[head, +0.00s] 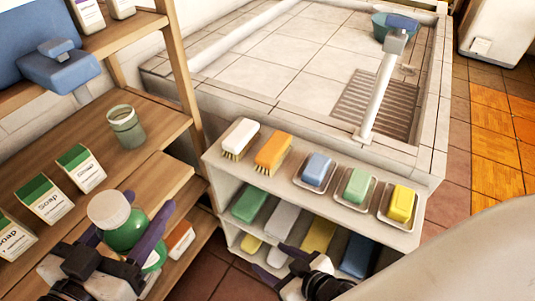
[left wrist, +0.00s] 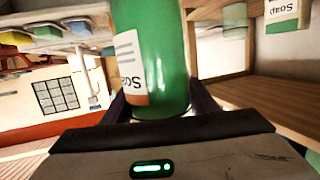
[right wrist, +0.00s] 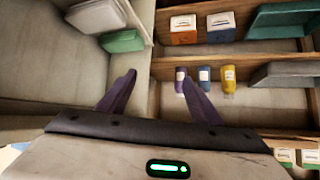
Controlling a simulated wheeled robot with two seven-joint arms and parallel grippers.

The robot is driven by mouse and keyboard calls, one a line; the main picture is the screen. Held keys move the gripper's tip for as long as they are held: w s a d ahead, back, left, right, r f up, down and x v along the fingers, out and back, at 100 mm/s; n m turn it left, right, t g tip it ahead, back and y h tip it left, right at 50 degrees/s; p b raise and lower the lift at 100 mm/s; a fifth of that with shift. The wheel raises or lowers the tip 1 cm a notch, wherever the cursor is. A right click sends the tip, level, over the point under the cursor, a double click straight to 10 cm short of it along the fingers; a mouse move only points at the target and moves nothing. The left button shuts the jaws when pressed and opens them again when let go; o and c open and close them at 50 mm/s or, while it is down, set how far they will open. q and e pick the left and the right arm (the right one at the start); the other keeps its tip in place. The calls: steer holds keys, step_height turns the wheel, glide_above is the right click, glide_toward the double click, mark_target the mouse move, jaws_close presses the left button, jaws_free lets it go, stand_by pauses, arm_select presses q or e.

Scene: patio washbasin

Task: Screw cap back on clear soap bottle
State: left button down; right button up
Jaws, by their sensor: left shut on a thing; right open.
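A green soap bottle (head: 122,236) with a white label stands roughly upright in my left gripper (head: 128,232), which is shut on its body. A round white cap (head: 108,209) sits at the bottle's top; whether it is screwed tight I cannot tell. The bottle's green body (left wrist: 165,60) also fills the middle of the left wrist view, between the fingers; its top is out of that view. My right gripper (head: 274,262) is open and empty in front of the low shelf, right of the bottle. Its spread fingers (right wrist: 158,98) also show in the right wrist view.
A clear greenish glass jar (head: 126,128) stands on the wooden shelf (head: 150,105), near several soap cartons (head: 82,168). The low white shelf (head: 330,194) holds brushes and soap bars on dishes. A tiled basin (head: 300,45) with a tap (head: 380,90) lies behind.

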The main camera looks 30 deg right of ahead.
arm_select(q)
steer(key=shift+r, duration=0.1)
arm_select(e)
steer(key=shift+g, duration=0.8)
steer(key=s, duration=0.1)
steer(key=s+f, duration=0.1)
steer(key=s, duration=0.1)
steer(key=s+d+f, duration=0.1)
steer(key=s, duration=0.1)
steer(key=shift+f, duration=0.15)
arm_select(q)
steer(key=shift+r, duration=0.1)
arm_select(e)
steer(key=shift+w, duration=0.1)
arm_select(q)
steer(key=w+a+r+n+t+y+p, duration=0.1)
steer(key=w+a+n+y, duration=0.2)
steer(key=w+a, duration=0.2)
steer(key=w+a+r+n+t+y+p, duration=0.1)
steer(key=w+a+y, duration=0.3)
steer(key=w, duration=0.6)
steer(key=shift+w+a+r+n+t, duration=0.35)
steer(key=shift+a+r+n+t, duration=0.2)
steer(key=shift+a+n+t, duration=0.3)
arm_select(e)
step_height(320, 180, up, 2)
steer(key=shift+r, duration=0.1)
arm_select(q)
steer(key=shift+d, duration=0.1)
